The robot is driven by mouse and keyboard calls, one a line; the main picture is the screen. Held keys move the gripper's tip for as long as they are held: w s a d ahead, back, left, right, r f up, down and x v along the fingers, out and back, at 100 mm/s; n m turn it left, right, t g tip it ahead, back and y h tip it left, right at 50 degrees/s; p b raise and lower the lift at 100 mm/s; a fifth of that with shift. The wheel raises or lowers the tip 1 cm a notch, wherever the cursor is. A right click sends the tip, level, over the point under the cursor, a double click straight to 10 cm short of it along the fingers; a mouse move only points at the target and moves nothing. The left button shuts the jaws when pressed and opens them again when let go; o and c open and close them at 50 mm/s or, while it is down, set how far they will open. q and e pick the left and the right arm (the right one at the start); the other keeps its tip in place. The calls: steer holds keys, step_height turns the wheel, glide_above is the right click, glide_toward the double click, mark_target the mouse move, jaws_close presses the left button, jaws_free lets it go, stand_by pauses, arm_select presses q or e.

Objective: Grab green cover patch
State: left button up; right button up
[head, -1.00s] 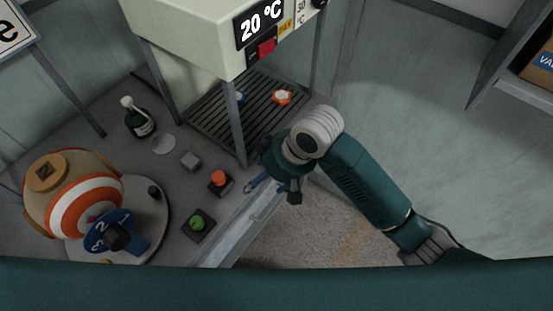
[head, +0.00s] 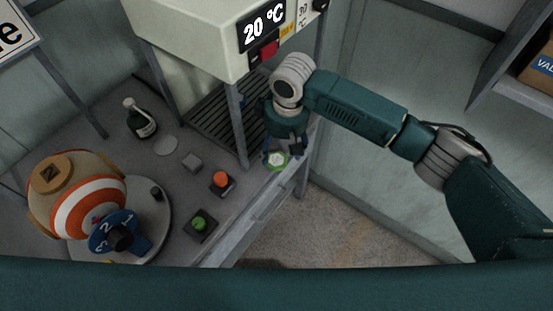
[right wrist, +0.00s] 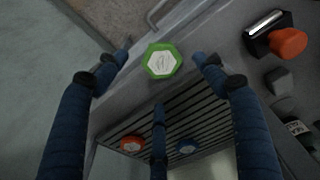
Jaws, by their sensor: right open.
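The green cover patch (head: 276,160), a green-rimmed piece with a white hexagonal face, lies near the table's front edge, beside the slatted grate. My right gripper (head: 284,148) is directly above it, partly hiding it in the head view. In the right wrist view the patch (right wrist: 162,61) shows between the spread blue fingers of the right gripper (right wrist: 160,72). The gripper is open and empty, and I cannot tell whether any finger touches the patch. My left gripper is out of view.
The press (head: 190,30) stands above the grate (head: 212,122). An orange patch (right wrist: 131,144) and a blue patch (right wrist: 186,147) lie on the grate. An orange button (head: 221,179), a green button (head: 199,223), a bottle (head: 138,119) and a striped ball (head: 88,205) are further left.

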mark_target(277, 160)
steer(key=shift+w+a+f+p, duration=0.15)
steer(key=shift+f+p, duration=0.25)
steer(key=shift+f, duration=0.95)
steer(key=shift+w+a+f+p, duration=0.1)
steer(key=shift+a+f+p, duration=0.2)
steer(key=shift+f, duration=1.05)
steer(key=shift+d, duration=0.1)
steer(key=c, duration=1.2)
steer(key=shift+o, duration=0.2)
